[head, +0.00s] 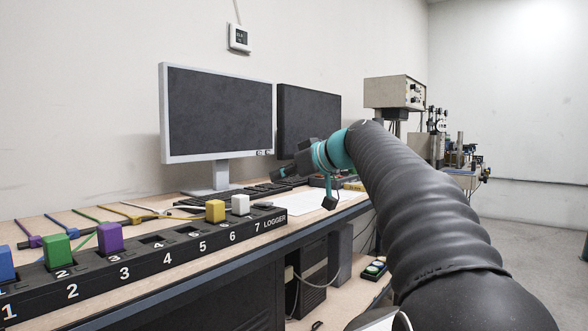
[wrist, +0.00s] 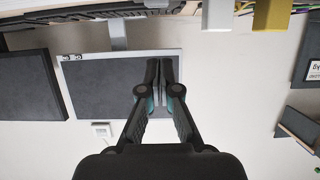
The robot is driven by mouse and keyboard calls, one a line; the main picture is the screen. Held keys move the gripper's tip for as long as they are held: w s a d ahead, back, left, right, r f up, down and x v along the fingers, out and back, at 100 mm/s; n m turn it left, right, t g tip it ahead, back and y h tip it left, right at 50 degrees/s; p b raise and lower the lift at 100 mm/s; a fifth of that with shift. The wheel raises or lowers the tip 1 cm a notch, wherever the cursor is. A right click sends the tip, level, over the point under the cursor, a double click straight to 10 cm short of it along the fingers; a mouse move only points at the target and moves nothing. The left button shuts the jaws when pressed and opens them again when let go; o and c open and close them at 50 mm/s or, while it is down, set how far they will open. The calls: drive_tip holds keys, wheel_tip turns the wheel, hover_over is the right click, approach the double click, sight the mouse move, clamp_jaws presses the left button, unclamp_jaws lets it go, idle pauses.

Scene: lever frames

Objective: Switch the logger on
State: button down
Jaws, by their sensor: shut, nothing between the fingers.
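A long black strip (head: 140,267) runs along the desk's front edge, numbered 1 to 7, with LOGGER written beside the 7. A white block (head: 240,204) stands on the strip near the 7; it also shows at the top of the wrist view (wrist: 218,14). A small dark part lies just right of it, too small to read as a switch position. My gripper (head: 300,163) is beyond the strip's right end, above the desk in front of the monitors. In the wrist view its fingers (wrist: 165,70) are shut, empty and apart from the strip.
A yellow block (head: 215,211), purple block (head: 110,238), green block (head: 56,250) and blue block (head: 5,265) stand along the strip. A light-framed monitor (head: 218,112), a dark monitor (head: 308,122) and keyboards (head: 235,194) are behind. Cables lie on the desk at left.

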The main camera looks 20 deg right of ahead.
sight(274, 210)
drive_tip(key=x, duration=0.3)
drive_tip(key=shift+a, duration=0.1)
drive_tip(key=f, duration=0.2)
drive_tip(key=shift+s+d+f, duration=0.25)
drive_tip(key=shift+d+f, duration=0.1)
drive_tip(key=shift+f, duration=0.6)
